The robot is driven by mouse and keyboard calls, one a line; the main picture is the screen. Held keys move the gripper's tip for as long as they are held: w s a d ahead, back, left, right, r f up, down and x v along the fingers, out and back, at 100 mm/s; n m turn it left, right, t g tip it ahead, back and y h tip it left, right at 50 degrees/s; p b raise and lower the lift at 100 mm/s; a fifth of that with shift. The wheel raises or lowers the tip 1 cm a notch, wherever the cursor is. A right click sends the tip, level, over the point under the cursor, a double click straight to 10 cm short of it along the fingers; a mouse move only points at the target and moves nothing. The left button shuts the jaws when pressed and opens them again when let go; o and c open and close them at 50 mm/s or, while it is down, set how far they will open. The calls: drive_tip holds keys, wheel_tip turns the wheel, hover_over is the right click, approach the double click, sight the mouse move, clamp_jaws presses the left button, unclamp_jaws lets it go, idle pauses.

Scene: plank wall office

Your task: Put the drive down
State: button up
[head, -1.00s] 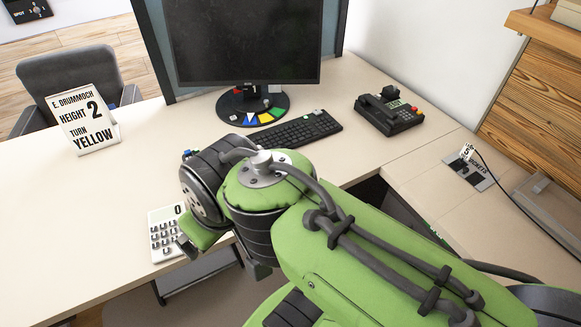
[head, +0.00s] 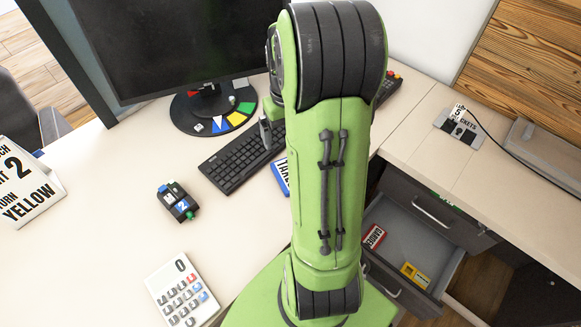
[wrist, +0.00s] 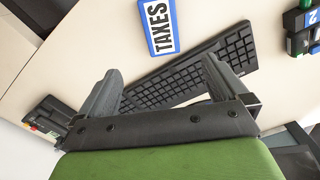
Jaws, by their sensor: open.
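The flat blue-edged piece labelled TAXES, which I take to be the drive (head: 280,177), lies on the desk beside the keyboard, partly hidden by my arm in the head view. The wrist view shows its label (wrist: 162,25) in full, beyond the fingertips and apart from them. My gripper (wrist: 160,82) is open, with nothing between its two fingers; the keyboard shows behind them. In the head view, one grey finger of my gripper (head: 266,132) shows over the keyboard, and my arm hides the rest.
The keyboard (head: 240,160) lies before the monitor (head: 180,45). A small black block with coloured parts (head: 177,203) and a calculator (head: 182,292) stand on the left desk. An open drawer (head: 412,238) holds a red-labelled piece (head: 373,237) and a yellow piece (head: 415,274).

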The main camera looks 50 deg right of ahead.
wheel_tip(320, 180, down, 16)
drive_tip(key=b, duration=0.6)
drive_tip(key=shift+a+r, duration=0.15)
drive_tip(key=shift+r, duration=0.15)
drive_tip(key=shift+c, duration=0.8)
drive_tip(key=c, duration=1.2)
wheel_tip(320, 180, up, 10)
drive_tip(key=p, duration=0.4)
